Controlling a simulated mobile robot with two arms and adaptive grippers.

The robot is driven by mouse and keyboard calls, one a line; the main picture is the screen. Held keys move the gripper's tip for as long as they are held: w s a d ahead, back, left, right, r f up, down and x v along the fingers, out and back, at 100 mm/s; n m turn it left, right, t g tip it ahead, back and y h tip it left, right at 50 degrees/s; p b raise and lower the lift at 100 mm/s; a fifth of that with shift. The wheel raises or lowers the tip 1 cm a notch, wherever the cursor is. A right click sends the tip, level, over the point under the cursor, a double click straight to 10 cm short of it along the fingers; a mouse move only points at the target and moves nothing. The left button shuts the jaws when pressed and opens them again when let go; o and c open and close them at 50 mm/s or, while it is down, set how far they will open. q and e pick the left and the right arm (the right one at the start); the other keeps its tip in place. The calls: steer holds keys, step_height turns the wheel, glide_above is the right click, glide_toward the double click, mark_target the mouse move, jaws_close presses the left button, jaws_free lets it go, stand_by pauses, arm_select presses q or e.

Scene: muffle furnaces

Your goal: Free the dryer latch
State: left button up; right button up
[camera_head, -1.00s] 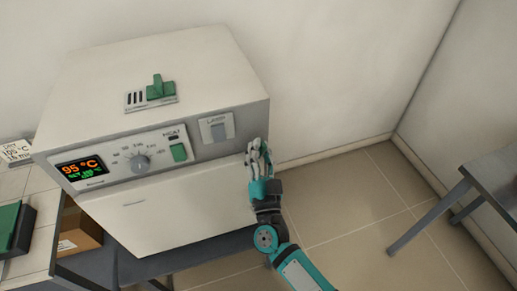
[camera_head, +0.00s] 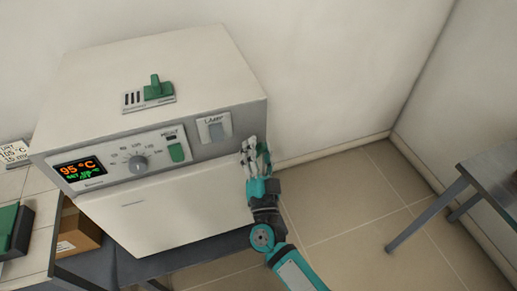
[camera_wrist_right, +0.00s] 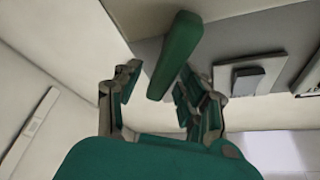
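The dryer (camera_head: 150,215) is a white box with a grey control strip, standing on a bench. In the right wrist view a green bar handle (camera_wrist_right: 178,50), apparently the latch, sticks out from a grey panel. My right gripper (camera_head: 254,146) is at the right end of the dryer's front and hides that handle in the head view. In the right wrist view my right gripper (camera_wrist_right: 158,76) is open, with one finger on each side of the handle's near end. I cannot tell whether either finger touches it. My left gripper is not in view.
A lamp switch (camera_head: 216,129) is close left of my right gripper. The front also has a display (camera_head: 80,169), a dial (camera_head: 138,163) and a green heat switch (camera_head: 176,153). Open floor (camera_head: 345,200) lies right; a grey table (camera_head: 495,175) stands beyond.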

steer(key=v, duration=1.2)
